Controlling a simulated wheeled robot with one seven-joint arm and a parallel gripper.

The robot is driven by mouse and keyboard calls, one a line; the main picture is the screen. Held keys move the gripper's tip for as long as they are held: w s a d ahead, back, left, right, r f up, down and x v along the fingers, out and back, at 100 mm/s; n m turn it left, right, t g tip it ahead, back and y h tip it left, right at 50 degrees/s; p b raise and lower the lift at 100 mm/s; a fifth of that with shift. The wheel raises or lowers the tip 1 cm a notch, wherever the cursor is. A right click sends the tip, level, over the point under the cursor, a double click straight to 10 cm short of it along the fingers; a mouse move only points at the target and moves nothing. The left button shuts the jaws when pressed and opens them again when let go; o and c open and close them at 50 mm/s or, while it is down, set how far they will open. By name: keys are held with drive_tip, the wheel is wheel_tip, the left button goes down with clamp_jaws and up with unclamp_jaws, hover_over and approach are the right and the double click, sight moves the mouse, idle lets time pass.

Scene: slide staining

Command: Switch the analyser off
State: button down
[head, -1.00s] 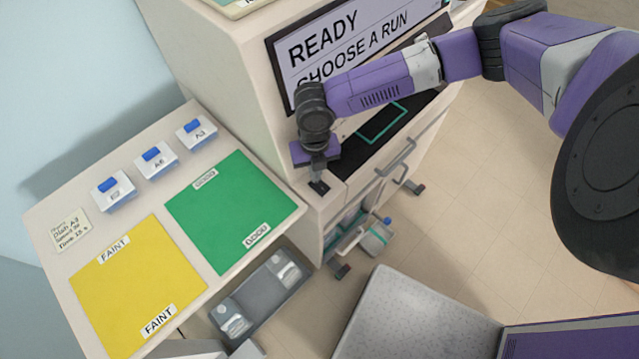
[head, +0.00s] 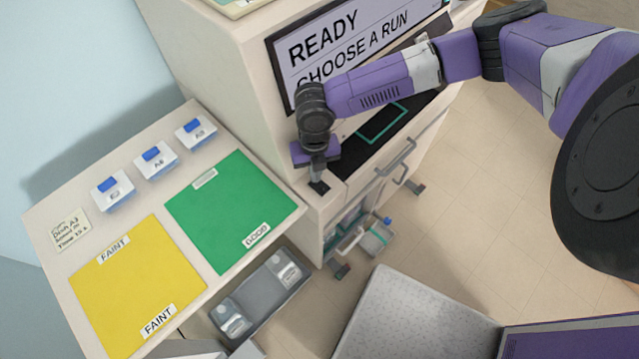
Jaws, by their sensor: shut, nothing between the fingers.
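The analyser (head: 215,60) is a large cream cabinet at the top middle of the head view. Its screen (head: 330,38) is lit and reads "READY CHOOSE A RUN". My gripper (head: 319,187) is shut and empty, pointing down at the front left corner of the analyser's ledge, left of the dark panel. The fingertips are at or just above a small dark spot there; I cannot tell whether they touch it. My arm hides part of the screen's lower edge and of the ledge. I cannot make out a power switch.
A side table at the left holds a green GOOD mat (head: 232,210), a yellow FAINT mat (head: 137,285), three blue-clipped white blocks (head: 155,160) and a note card (head: 71,229). A grey tray (head: 262,297) sits lower. Open floor (head: 480,210) lies at the right.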

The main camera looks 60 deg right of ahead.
drive_tip(key=shift+f, duration=0.6)
idle(0.3)
wheel_tip(320, 180, up, 5)
drive_tip(key=p, duration=0.4)
wheel_tip(320, 180, up, 2)
drive_tip(key=shift+r, duration=0.1)
idle(0.4)
idle(0.4)
